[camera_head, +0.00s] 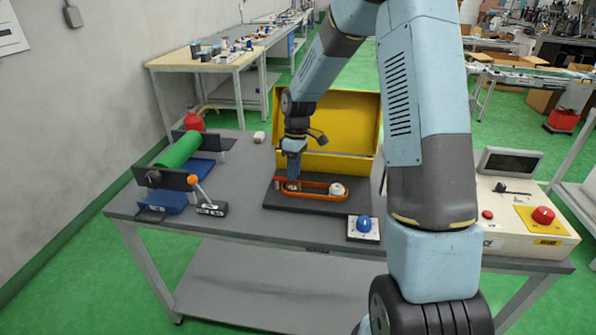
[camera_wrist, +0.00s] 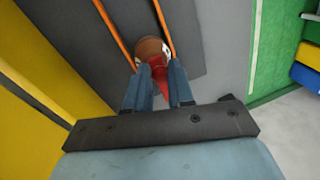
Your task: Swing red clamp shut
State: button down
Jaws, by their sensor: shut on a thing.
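My gripper (camera_head: 293,172) points down over the left end of a dark base plate (camera_head: 305,203). An orange belt (camera_head: 318,184) runs in a loop around two round pulleys on that plate. In the wrist view, a pointed red part, which looks like the red clamp (camera_wrist: 160,77), lies between my two fingers (camera_wrist: 159,88). The brown-and-white left pulley (camera_wrist: 151,48) is just beyond it, inside the belt loop. My fingers are closed on the red part. The clamp's hinge and how far it is swung cannot be made out.
A yellow bin (camera_head: 340,125) stands open behind the plate. A green roller (camera_head: 178,150) on a dark frame and an orange-knobbed lever (camera_head: 199,190) stand at left. A blue button (camera_head: 364,224) is at the front. A control box with a red button (camera_head: 543,215) is at right.

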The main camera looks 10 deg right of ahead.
jog(key=shift+a, duration=0.15)
jog(key=c, duration=1)
grip_release()
jog(key=shift+w+d+r, duration=0.25)
jog(key=shift+w+r, duration=0.15)
jog(key=shift+r, duration=1.85)
jog(key=shift+w+d+r, duration=0.25)
jog(key=shift+w+r, duration=0.15)
jog(key=shift+r, duration=1.85)
jog(key=shift+w+d+r, duration=0.25)
jog(key=shift+w+r, duration=0.15)
jog(key=shift+r, duration=1.85)
